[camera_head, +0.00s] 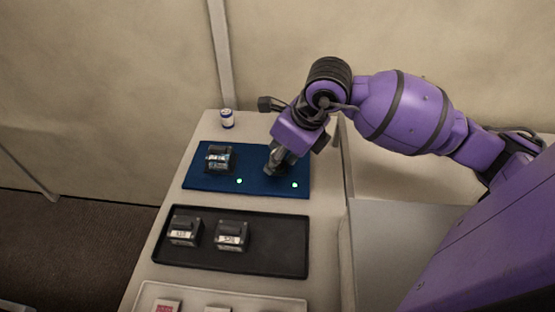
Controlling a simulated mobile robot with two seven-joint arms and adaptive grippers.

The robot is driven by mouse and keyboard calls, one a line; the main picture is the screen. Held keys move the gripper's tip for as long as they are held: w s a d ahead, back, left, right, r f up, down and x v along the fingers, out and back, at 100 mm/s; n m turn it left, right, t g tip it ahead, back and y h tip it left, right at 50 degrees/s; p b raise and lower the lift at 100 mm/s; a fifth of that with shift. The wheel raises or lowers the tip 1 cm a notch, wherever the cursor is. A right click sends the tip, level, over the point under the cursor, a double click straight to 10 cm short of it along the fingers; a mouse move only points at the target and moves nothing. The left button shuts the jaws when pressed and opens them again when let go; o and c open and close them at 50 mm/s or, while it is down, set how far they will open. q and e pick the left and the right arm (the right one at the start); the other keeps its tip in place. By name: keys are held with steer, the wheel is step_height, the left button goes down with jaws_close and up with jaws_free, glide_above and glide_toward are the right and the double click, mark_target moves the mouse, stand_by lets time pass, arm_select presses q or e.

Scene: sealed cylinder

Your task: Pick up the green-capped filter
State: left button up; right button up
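No green-capped filter can be made out in the head view. My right gripper (276,166) points down over the right part of a blue mat (200,182). Its fingers are dark and small, and whether they are open or hold something cannot be told. The gripper and wrist hide part of the mat beneath them. A dark device (219,159) with a pale part stands on the left of the mat. Two bright green spots show near the mat's front edge, one at the middle and one at the right. My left gripper is not in view.
A white can with blue bands (227,119) stands at the table's back left. A black tray (270,260) in front of the mat holds two dark blocks with white labels (184,231). A white tray (270,301) with red-marked items lies nearest. The black tray's right side is bare.

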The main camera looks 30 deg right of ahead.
steer(key=c, duration=0.9)
steer(key=shift+r, duration=0.1)
